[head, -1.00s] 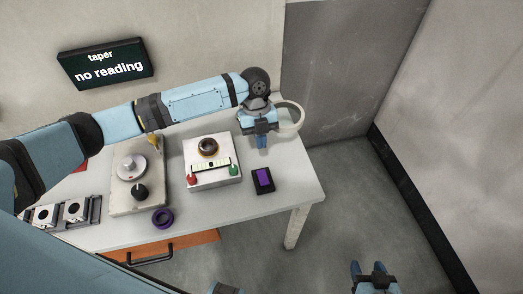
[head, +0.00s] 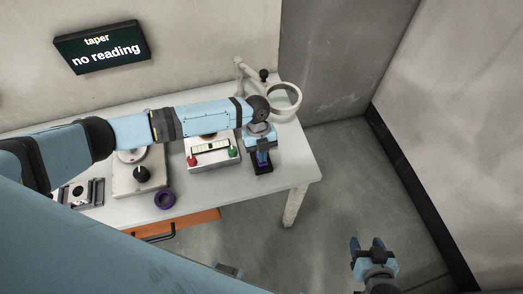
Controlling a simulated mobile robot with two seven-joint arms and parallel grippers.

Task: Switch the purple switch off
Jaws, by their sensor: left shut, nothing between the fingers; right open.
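The purple switch (head: 261,169) sits in a black housing near the right end of the white table. My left gripper (head: 262,160) is shut and empty, pointing down right over the switch, and hides much of it. I cannot tell whether the fingertips touch it, nor which way the rocker lies. My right gripper (head: 367,244) is open and empty, low over the floor to the right of the table.
Left of the switch stands a white box (head: 212,164) with a red and a green knob. A purple ring (head: 164,200) lies near the front edge. A magnifier ring (head: 285,97) stands behind. The wall display (head: 101,48) reads "taper no reading".

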